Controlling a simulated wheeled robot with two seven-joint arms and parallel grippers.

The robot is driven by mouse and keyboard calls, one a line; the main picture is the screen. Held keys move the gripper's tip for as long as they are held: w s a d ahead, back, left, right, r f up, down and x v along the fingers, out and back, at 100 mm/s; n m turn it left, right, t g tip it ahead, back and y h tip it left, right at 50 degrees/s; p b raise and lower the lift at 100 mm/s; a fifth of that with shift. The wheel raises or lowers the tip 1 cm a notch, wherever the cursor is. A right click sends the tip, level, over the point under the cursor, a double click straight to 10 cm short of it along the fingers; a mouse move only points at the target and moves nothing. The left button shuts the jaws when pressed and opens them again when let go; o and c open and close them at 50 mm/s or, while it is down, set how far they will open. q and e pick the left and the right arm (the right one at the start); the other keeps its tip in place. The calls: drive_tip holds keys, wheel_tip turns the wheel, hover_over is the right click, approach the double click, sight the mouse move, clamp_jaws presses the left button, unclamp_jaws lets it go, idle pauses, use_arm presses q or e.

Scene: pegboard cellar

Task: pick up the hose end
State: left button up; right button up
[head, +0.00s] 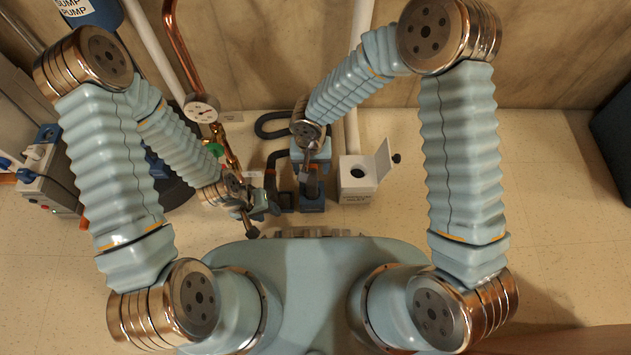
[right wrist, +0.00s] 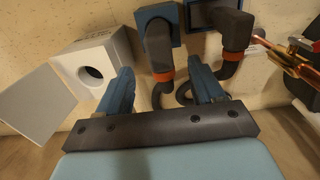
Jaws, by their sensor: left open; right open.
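Two dark hose ends show in the right wrist view, each with an orange collar and a blocky elbow head. One hose end (right wrist: 160,62) is at the middle, in a blue holder (right wrist: 157,18); the other (right wrist: 232,30) is to its right, at a second blue holder. My right gripper (right wrist: 163,88) is open, and its blue fingers appear either side of the middle hose; contact cannot be told. In the head view, my right gripper (head: 311,176) hides part of this area. My left gripper (head: 262,208) is open, low beside the holders on their left.
A white box (head: 357,178) with a round hole and an open lid stands right of the holders. A black hose loop (head: 272,124) lies behind. Copper pipes and a gauge (head: 201,108) are at the left.

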sight(311, 179)
wheel_tip(311, 179, down, 10)
drive_tip(key=shift+s+r+b, duration=0.15)
drive_tip(key=shift+r+b, duration=0.1)
drive_tip(key=shift+b, duration=0.75)
drive_tip(key=c, duration=1.2)
drive_tip(key=shift+o, duration=0.2)
drive_tip(key=shift+r, duration=0.15)
